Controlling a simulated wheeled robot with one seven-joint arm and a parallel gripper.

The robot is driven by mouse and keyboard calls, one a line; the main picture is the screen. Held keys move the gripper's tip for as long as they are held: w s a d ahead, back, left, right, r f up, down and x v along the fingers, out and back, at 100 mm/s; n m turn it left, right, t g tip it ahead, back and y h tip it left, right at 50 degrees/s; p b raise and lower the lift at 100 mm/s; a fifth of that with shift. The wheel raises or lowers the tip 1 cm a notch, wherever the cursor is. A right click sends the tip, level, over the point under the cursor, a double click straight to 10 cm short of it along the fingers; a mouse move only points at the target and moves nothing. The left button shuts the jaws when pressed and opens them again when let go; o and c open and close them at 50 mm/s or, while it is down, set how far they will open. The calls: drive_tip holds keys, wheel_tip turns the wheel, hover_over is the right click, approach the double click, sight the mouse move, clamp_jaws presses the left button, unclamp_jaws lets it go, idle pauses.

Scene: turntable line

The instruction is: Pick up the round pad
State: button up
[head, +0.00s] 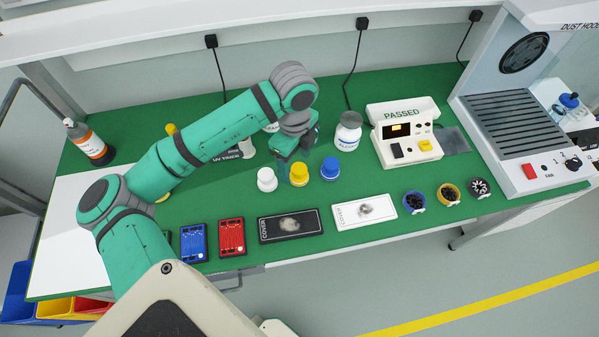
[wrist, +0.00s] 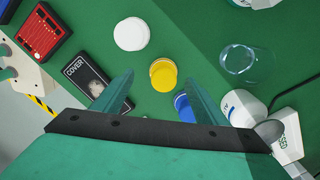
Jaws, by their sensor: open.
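No thing is plainly a flat round pad. Three small round pieces with narrower tops stand in a row: white (head: 267,180), yellow (head: 299,174) and blue (head: 330,168). In the wrist view, the white one (wrist: 131,33) shows as a disc at upper left. The yellow one (wrist: 163,73) lies between my fingertips in the picture, and the blue one (wrist: 183,106) is partly hidden by a finger. My gripper (wrist: 163,82) is open and empty, pointing down above this row. It also shows in the head view (head: 293,150), just behind the row.
A clear glass vessel (wrist: 241,61) and a white bottle (head: 348,132) stand close by. Blue (head: 193,243) and red (head: 231,238) boards, a black cover (head: 268,229) and a white cover (head: 350,220) line the front. Blue (head: 413,201), yellow (head: 449,193) and black fans sit right.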

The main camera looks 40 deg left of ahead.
sight(299, 168)
drive_tip(key=shift+w+d+f, duration=0.1)
drive_tip(key=shift+w+f, duration=0.05)
drive_tip(key=shift+f, duration=0.75)
drive_tip(key=shift+w+d+f, duration=0.1)
drive_tip(key=shift+d+f, duration=0.05)
drive_tip(key=shift+f, duration=0.8)
drive_tip(key=shift+w+d+f, duration=0.1)
drive_tip(key=shift+w+f, duration=0.05)
drive_tip(key=shift+f, duration=0.75)
drive_tip(key=c, duration=1.1)
